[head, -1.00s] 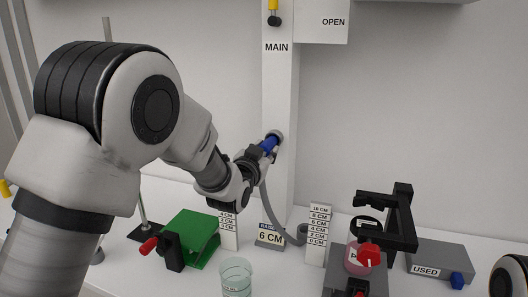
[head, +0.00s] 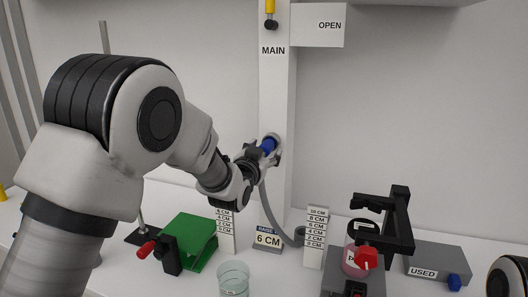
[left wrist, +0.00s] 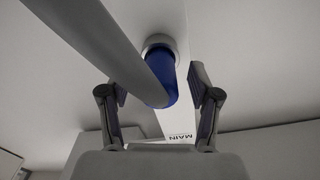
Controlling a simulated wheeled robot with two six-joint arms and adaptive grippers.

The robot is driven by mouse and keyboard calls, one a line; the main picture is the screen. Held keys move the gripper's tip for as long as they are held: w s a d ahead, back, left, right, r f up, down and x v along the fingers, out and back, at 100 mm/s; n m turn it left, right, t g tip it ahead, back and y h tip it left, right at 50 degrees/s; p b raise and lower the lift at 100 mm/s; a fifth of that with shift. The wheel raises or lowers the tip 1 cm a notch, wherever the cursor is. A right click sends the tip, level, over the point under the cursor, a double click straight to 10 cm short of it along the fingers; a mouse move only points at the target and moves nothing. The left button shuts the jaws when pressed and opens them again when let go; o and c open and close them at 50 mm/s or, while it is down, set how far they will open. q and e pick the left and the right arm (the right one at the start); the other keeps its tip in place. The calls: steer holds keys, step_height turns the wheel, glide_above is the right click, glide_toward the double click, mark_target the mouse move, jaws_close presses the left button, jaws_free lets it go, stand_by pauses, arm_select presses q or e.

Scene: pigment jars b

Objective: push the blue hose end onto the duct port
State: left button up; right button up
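The blue hose end (head: 268,146) sits at the duct port on the white MAIN column, with its grey hose (head: 267,205) hanging down from it. In the left wrist view the blue hose end (left wrist: 160,84) meets the pale round duct port (left wrist: 159,42) with no clear gap. How deep it is seated cannot be told. My left gripper (head: 265,154) is at the hose end. In the left wrist view its fingers (left wrist: 157,88) stand apart on both sides of the blue cuff, with space at each side. My right gripper is not in view.
The white column (head: 276,95) carries the MAIN label.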

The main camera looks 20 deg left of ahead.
arm_select(q)
steer(key=s, duration=1.2)
steer(key=shift+a, duration=0.25)
